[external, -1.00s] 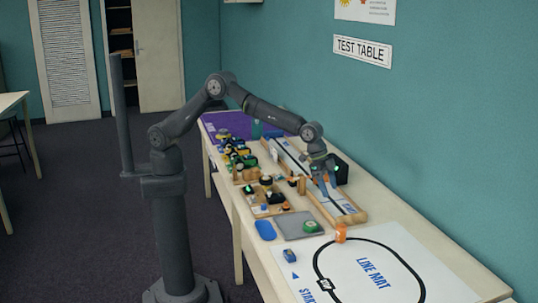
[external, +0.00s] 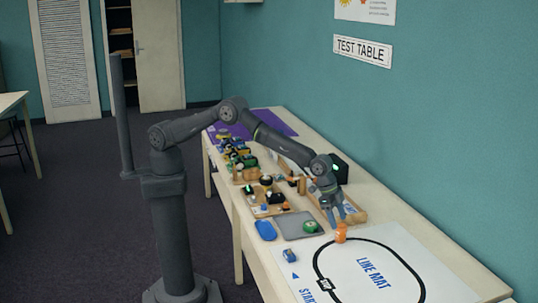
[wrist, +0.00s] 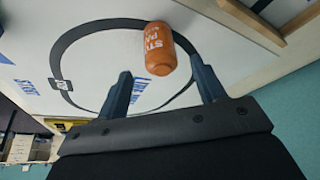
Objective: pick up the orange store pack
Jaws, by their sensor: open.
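The orange store pack (external: 341,233) is a small orange cylinder with white lettering. It stands at the back left edge of the white line mat (external: 381,264) in the external view. In the wrist view the orange store pack (wrist: 160,48) shows beyond and between the two fingers. My gripper (external: 336,219) is open and empty, just above and behind the pack in the external view. Its fingers also show in the wrist view (wrist: 160,85), spread to either side of the pack. I cannot tell the exact gap between fingertips and pack.
A wooden-edged track (external: 352,214) lies close behind the gripper. A grey tray (external: 297,225) with a green round item is left of the pack. A small blue car (external: 289,255) sits on the mat's left side. The mat right of the pack is clear.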

